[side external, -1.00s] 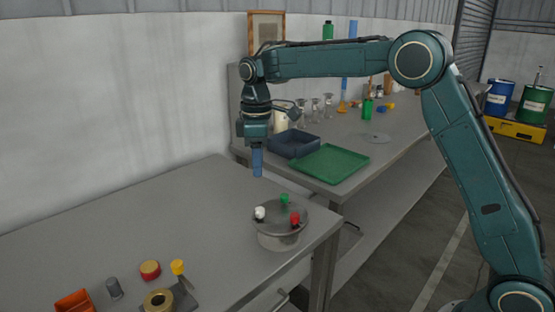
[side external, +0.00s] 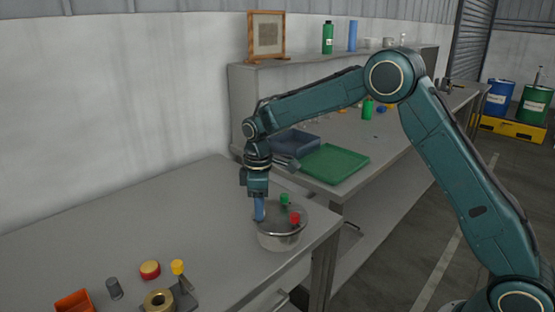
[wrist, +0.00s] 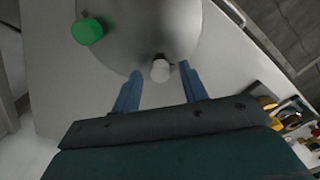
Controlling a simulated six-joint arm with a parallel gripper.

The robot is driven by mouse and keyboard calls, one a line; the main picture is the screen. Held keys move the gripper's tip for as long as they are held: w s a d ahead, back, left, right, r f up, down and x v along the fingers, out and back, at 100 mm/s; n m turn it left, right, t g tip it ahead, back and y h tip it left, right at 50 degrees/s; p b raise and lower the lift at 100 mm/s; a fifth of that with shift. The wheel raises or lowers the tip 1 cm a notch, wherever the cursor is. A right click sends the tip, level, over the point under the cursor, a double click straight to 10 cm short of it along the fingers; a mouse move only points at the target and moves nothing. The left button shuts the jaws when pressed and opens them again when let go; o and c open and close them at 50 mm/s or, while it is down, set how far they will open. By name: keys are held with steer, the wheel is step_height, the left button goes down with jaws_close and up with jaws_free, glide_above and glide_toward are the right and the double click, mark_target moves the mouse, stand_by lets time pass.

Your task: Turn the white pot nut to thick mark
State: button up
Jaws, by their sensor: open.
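The grey metal pot (side external: 279,238) stands near the right end of the front bench, with nuts around its lid. The white pot nut (wrist: 160,71) shows in the wrist view at the lid's near edge; in the side view my gripper hides it. My gripper (side external: 259,218) points down at the pot's left edge. In the wrist view its blue fingers (wrist: 161,70) are apart, one on each side of the white nut, with gaps visible. The green nut (side external: 285,200) and red nut (side external: 295,218) are clear of the fingers. I cannot make out a thick mark.
On the same bench at front left are an orange tray (side external: 75,301), a grey cylinder (side external: 114,288), a red and yellow cap (side external: 150,269) and a brass ring (side external: 159,301). A green tray (side external: 331,163) lies on the bench behind. The bench left of the pot is bare.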

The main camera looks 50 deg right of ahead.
steer(key=shift+f, duration=0.25)
jaws_close()
steer(key=shift+m, duration=0.4)
steer(key=m, duration=1.1)
stand_by(0.5)
